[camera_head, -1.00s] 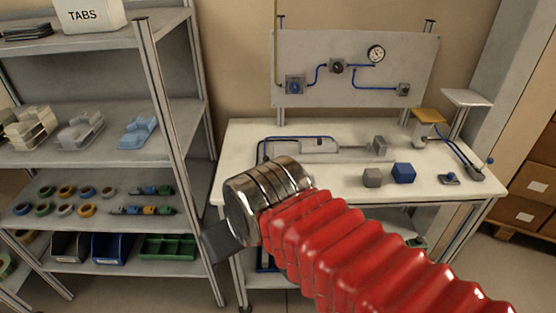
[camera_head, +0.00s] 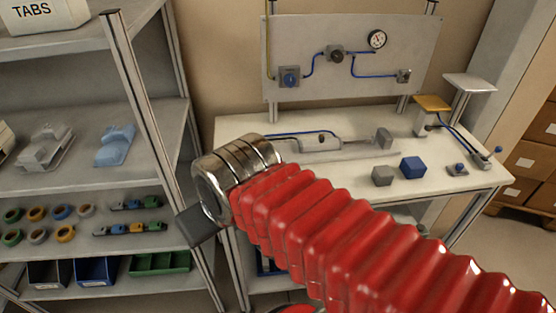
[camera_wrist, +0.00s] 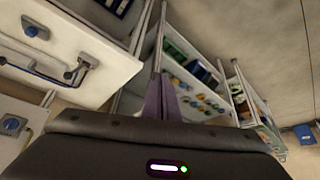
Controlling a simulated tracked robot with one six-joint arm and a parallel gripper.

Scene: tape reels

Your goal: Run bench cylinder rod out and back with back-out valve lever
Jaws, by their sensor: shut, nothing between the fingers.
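The bench cylinder (camera_head: 321,143) lies on the white bench (camera_head: 462,184), with blue tubing along it. Its thin rod (camera_head: 356,142) points right, towards a grey block (camera_head: 383,137). A lever with a blue ball knob (camera_head: 497,150) stands on a grey valve body (camera_head: 482,161) at the bench's right end; whether it is the back-out lever I cannot tell. My gripper (camera_head: 197,226) is left of the bench, far from that lever, in front of the shelf's right post. Its fingers also show in the wrist view (camera_wrist: 160,97), shut and empty. My red arm hides the bench's front left.
A panel (camera_head: 350,62) with a gauge (camera_head: 377,39) rises behind. A shelf unit (camera_head: 133,64) is close on the left.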

